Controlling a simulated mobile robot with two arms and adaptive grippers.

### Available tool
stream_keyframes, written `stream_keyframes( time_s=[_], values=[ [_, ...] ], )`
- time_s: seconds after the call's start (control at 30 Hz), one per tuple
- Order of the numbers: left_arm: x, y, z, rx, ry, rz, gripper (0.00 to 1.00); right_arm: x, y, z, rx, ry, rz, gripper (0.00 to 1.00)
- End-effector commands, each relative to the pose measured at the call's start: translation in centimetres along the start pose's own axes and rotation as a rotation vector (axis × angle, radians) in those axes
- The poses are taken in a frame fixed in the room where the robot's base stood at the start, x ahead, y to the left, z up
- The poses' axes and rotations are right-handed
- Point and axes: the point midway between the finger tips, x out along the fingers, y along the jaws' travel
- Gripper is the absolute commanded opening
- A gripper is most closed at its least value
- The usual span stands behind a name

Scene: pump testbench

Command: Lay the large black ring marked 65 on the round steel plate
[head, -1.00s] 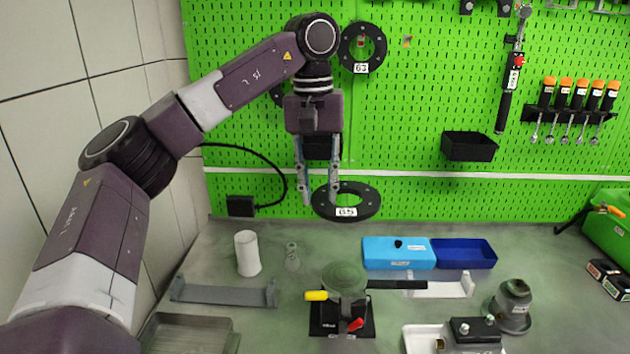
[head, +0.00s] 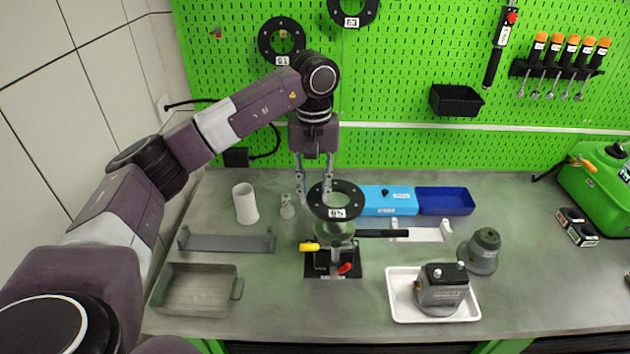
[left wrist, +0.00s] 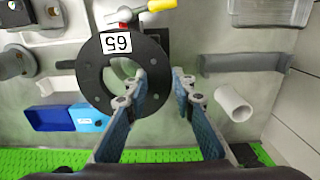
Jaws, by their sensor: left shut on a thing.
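The large black ring marked 65 (head: 337,213) hangs in my left gripper (head: 314,200), roughly level, above the work table. The gripper is shut on the left part of its band. In the left wrist view, one finger is at the hole side and the other at the outer edge of the ring (left wrist: 90,80). The round steel plate (head: 330,237) tops a black-based fixture with yellow and red handles. The ring appears over it and hides part of it; the gap in height cannot be told exactly. My right gripper is not in view.
A white cup (head: 245,205) and a small clear bottle (head: 287,208) stand left of the fixture. Blue bins (head: 445,201) are behind right. A white tray (head: 400,309) with a pump part is at front right. A grey tray (head: 195,290) is at front left.

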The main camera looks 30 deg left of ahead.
Motion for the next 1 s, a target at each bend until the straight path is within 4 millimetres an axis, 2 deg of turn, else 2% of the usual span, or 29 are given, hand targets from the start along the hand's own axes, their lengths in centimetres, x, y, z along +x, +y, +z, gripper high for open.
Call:
stream_keyframes(
  time_s=[0.17,0.6,0.77,1.0],
  values=[
    [1.1,0.0,0.0,0.001,0.000,0.002,0.00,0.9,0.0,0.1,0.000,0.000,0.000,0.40],
    [5.8,0.0,-0.2,0.001,0.000,0.002,0.00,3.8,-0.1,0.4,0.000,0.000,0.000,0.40],
    [6.6,0.0,-0.2,0.002,0.001,0.002,0.00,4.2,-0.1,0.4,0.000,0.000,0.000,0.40],
    [6.7,0.0,-0.2,0.001,0.001,0.002,0.00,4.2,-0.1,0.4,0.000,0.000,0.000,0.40]
  ],
)
